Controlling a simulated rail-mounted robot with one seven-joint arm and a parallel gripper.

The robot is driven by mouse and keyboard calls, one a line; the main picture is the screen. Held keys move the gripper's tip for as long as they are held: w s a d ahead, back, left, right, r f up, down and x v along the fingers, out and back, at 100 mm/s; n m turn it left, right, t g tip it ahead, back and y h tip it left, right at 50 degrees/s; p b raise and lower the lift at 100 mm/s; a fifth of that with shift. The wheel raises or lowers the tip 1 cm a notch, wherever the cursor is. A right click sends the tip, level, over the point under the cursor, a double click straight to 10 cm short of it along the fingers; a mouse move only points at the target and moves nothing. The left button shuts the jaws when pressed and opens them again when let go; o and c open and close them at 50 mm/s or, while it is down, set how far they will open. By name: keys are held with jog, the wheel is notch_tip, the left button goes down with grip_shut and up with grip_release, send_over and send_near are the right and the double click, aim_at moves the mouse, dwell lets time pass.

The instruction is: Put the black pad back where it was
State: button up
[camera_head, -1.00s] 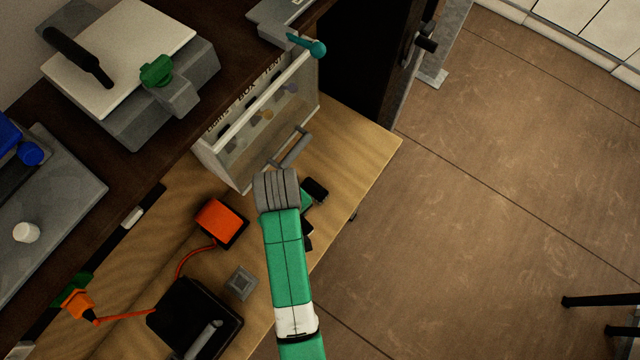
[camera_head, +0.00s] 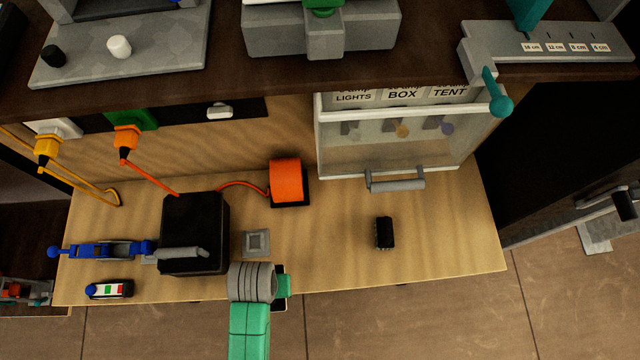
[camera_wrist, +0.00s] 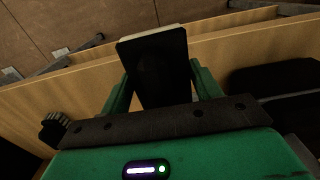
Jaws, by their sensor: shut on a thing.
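The black pad (camera_wrist: 158,62) is a flat dark slab with a pale far edge. In the wrist view it stands between the two green fingers of my gripper (camera_wrist: 162,85), which is shut on it. In the head view my gripper (camera_head: 284,285) is at the front edge of the wooden bench, right of the black box. Only a dark sliver of the pad (camera_head: 280,303) shows there beside my wrist; the rest is hidden. Its former place cannot be told from these frames.
The bench's right front is clear.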

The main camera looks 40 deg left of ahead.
send_over(326, 257)
jog(key=shift+s+f+p, duration=0.2)
jog(key=shift+f+p, duration=0.25)
jog(key=shift+f, duration=0.2)
jog(key=shift+w+f, duration=0.2)
jog(key=shift+f, duration=1.6)
jog(key=shift+f, duration=0.1)
jog(key=o, duration=0.9)
notch_tip(326, 257, up, 12)
jog(key=shift+r+p, duration=0.15)
jog(key=shift+p, duration=0.25)
